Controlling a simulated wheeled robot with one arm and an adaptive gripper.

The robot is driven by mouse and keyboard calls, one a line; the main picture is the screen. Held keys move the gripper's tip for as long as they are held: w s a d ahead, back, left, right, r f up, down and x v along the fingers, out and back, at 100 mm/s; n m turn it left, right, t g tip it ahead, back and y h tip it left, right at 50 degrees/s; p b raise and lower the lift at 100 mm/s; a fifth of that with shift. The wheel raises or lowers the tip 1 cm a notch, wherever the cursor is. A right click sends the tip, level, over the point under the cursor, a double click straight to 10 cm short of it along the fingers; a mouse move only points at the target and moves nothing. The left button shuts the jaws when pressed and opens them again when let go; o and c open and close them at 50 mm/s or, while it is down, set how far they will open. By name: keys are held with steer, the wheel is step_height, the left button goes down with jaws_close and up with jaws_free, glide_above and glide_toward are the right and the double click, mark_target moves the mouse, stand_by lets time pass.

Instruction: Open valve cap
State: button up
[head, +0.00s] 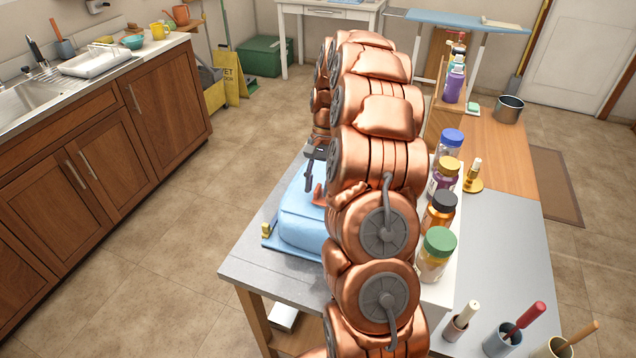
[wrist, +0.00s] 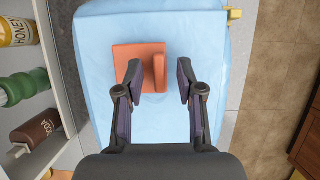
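The orange valve cap (wrist: 138,58) lies on top of a light blue container (wrist: 100,110). It is a flat square plate with a raised upright tab on its right side. In the wrist view, my gripper (wrist: 159,70) is open, with its dark fingers on either side of the raised tab; no contact is visible. In the head view, my copper arm hides much of the container (head: 300,225), and only a sliver of the orange cap (head: 319,195) shows below my gripper (head: 311,172).
The container stands on a grey table (head: 255,272). To the right of my arm are several jars, including a green-lidded one (head: 436,255), and a brass piece (head: 474,180). In the wrist view, a shelf with bottles (wrist: 28,85) is at the left. Floor is free left of the table.

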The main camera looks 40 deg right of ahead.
mark_target(318, 193)
steer(key=shift+f, duration=0.1)
jaws_close()
stand_by(0.3)
steer(key=shift+b, duration=0.3)
steer(key=b, duration=0.1)
steer(key=t+b, duration=0.1)
steer(key=t+y+b, duration=0.1)
steer(key=b, duration=0.1)
steer(key=shift+s+d+r, duration=0.25)
steer(key=shift+s, duration=0.15)
steer(key=t+b, duration=0.1)
steer(key=s+n+t+y+b, duration=0.1)
steer(key=b, duration=0.1)
steer(key=shift+d+r+y, duration=0.3)
steer(key=shift+r, duration=0.1)
steer(key=t+y+b, duration=0.1)
steer(key=b, duration=0.1)
steer(key=s+d+r+t+y+b, duration=0.1)
steer(key=b, duration=0.1)
steer(key=s+n+t+b, duration=0.1)
steer(key=b, duration=0.1)
steer(key=shift+s+d+r+t+y, duration=0.1)
steer(key=shift+d+r+t+y, duration=0.1)
steer(key=shift+r+t+y, duration=0.15)
jaws_free()
